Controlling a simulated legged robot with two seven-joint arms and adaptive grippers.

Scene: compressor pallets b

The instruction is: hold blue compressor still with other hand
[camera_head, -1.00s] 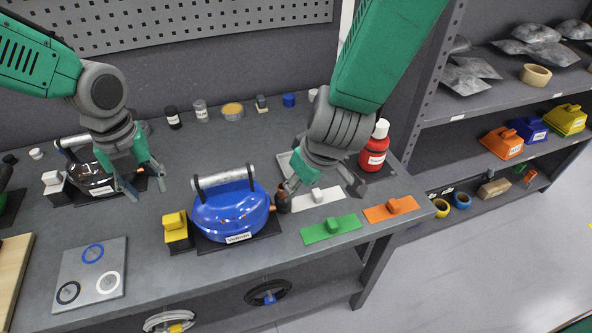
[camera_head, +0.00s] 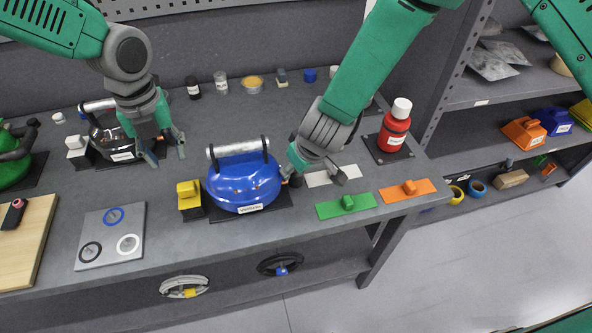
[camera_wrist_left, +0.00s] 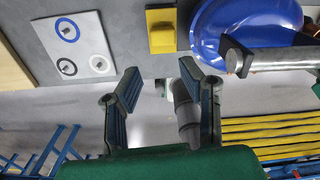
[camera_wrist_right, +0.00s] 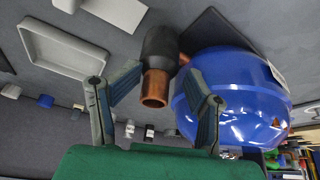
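The blue compressor (camera_head: 240,188) with its silver cylinder on top (camera_head: 238,148) sits upright on a dark base on the bench. My left gripper (camera_head: 168,152) is open and empty, above and left of it, near the black compressor. The left wrist view shows the fingers (camera_wrist_left: 160,72) apart, with the blue compressor (camera_wrist_left: 225,20) at upper right. My right gripper (camera_head: 318,178) is at the compressor's right side. In the right wrist view its fingers (camera_wrist_right: 165,75) are spread around a black fitting with a copper end (camera_wrist_right: 157,70), beside the blue body (camera_wrist_right: 235,100). Finger contact is unclear.
A yellow block (camera_head: 190,196) stands close left of the compressor. Green (camera_head: 346,205) and orange (camera_head: 407,192) plates lie to the right. A red bottle (camera_head: 393,130) stands behind them. A ring board (camera_head: 110,236) lies at front left.

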